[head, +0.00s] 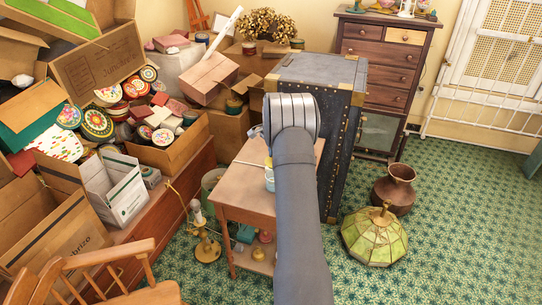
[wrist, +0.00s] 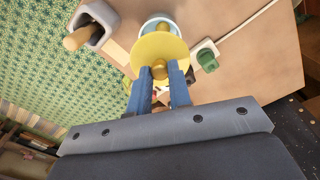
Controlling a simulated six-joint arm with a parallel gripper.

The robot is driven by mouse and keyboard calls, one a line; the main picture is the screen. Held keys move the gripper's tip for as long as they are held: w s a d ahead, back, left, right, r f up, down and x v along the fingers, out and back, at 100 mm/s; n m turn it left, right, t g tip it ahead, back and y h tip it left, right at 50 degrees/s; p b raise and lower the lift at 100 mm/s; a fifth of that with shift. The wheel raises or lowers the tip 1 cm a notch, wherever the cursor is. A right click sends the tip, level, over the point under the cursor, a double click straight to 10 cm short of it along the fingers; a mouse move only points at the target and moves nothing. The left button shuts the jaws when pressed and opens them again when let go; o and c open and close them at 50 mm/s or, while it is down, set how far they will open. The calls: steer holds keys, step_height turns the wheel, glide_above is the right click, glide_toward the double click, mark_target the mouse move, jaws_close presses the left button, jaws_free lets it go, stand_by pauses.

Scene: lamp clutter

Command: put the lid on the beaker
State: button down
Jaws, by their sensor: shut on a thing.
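My gripper (wrist: 160,70) has blue fingers, and they are shut on the knob of a round yellow lid (wrist: 160,46) in the wrist view. A pale blue and white beaker (wrist: 158,19) shows behind the lid, its far rim partly visible. The lid overlaps the beaker in this view and hides most of its opening. I cannot tell whether they touch. In the head view the pale blue beaker (head: 269,184) stands on the small wooden table (head: 240,190), partly behind my arm, with a bit of the yellow lid (head: 268,163) above it. My arm hides the fingers there.
In the wrist view a grey mortar with a wooden pestle (wrist: 92,24) stands left of the beaker. A green and white object (wrist: 206,57) and a thin white rod (wrist: 247,22) lie to the right. A dark trunk (head: 318,75) stands behind the table in the head view.

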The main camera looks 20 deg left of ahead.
steer(key=shift+f, duration=0.1)
stand_by(0.3)
steer(key=shift+f, duration=3)
steer(key=shift+f, duration=0.4)
steer(key=c, duration=1.5)
jaws_free()
steer(key=shift+r, duration=0.1)
steer(key=shift+r, duration=2.9)
